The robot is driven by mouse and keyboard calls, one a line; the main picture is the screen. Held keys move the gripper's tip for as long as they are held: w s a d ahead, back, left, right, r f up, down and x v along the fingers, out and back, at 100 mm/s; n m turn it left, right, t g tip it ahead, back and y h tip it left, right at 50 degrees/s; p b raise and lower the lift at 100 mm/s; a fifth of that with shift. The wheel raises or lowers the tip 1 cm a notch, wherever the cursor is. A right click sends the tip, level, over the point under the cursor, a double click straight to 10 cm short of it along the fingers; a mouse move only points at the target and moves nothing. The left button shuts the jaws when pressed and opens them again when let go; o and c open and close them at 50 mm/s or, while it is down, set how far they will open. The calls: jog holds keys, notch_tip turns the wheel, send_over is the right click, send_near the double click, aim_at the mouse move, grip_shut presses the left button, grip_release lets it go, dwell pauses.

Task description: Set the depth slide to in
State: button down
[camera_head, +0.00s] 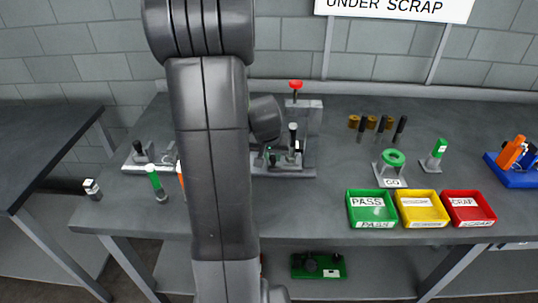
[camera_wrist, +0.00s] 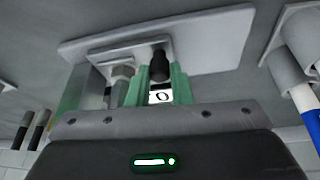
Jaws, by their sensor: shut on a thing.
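The depth slide's black knob (camera_wrist: 159,66) stands between my gripper's two green fingers in the wrist view. My gripper (camera_wrist: 158,82) is shut on it. A white label with a dark round mark (camera_wrist: 161,97) shows just beside the knob, partly covered by the fingers. The knob sits at a light grey base plate (camera_wrist: 215,42). The slide's setting cannot be read.
A metal hex post (camera_wrist: 122,72) stands close beside the fingers. The press has a red knob (camera_head: 296,85) on top. Green (camera_head: 372,223), yellow (camera_head: 423,222) and red (camera_head: 470,221) trays line the bench's front right. A green handled tool (camera_head: 156,183) stands left of my arm.

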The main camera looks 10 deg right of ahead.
jog(key=shift+d, duration=0.1)
jog(key=c, duration=1.7)
grip_release()
jog(key=o, duration=0.4)
jog(key=shift+s+d, duration=0.1)
jog(key=shift+d, duration=0.15)
jog(key=shift+a+r, duration=0.1)
jog(key=shift+a, duration=0.05)
jog(key=shift+r, duration=0.25)
jog(key=v, duration=1.3)
jog(key=shift+a, duration=0.1)
